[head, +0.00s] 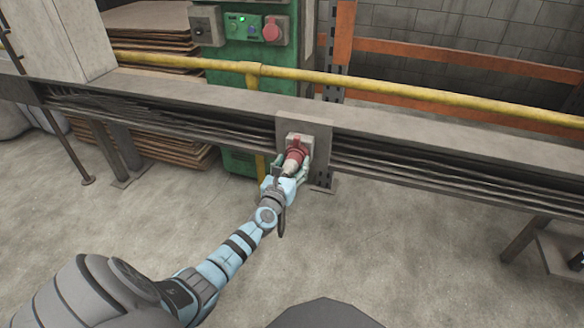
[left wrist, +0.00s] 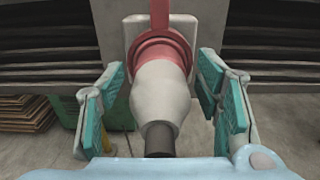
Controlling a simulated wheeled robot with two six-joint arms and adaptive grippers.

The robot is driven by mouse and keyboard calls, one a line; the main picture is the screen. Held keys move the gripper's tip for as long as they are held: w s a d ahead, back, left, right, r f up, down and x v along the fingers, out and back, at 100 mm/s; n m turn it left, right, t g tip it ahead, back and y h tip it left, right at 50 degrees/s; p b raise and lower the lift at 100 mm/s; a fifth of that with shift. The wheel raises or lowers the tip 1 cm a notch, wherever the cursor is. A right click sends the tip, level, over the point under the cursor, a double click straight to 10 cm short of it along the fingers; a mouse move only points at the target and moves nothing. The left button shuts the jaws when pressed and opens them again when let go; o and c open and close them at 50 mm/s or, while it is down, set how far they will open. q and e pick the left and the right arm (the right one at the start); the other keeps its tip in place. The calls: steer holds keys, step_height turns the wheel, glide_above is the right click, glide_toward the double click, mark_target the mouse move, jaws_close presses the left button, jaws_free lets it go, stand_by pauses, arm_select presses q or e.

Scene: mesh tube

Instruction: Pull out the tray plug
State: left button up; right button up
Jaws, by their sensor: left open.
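The plug is red with a pale grey body (left wrist: 160,92) and sits in a socket on a grey plate (head: 318,131) fixed to the long cable tray (head: 410,155). In the head view the red part of the plug (head: 295,154) shows just beyond my left gripper (head: 289,170). In the left wrist view my left gripper (left wrist: 163,103) is open, with its teal-padded fingers on either side of the plug's pale body and visible gaps on both sides. A dark cable end (left wrist: 159,140) comes out of the plug towards me. My right gripper is not in view.
A yellow pipe (head: 400,92) runs above the tray. Behind it stands a green machine cabinet (head: 250,60) with a red knob. Stacked brown sheets (head: 150,140) lie at the left. The concrete floor in front of the tray is mostly clear.

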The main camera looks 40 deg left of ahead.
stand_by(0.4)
arm_select(q)
jaws_close()
steer(key=shift+p+v, duration=0.55)
steer(key=shift+v, duration=0.55)
steer(key=shift+p+v, duration=0.6)
steer(key=shift+v, duration=1.3)
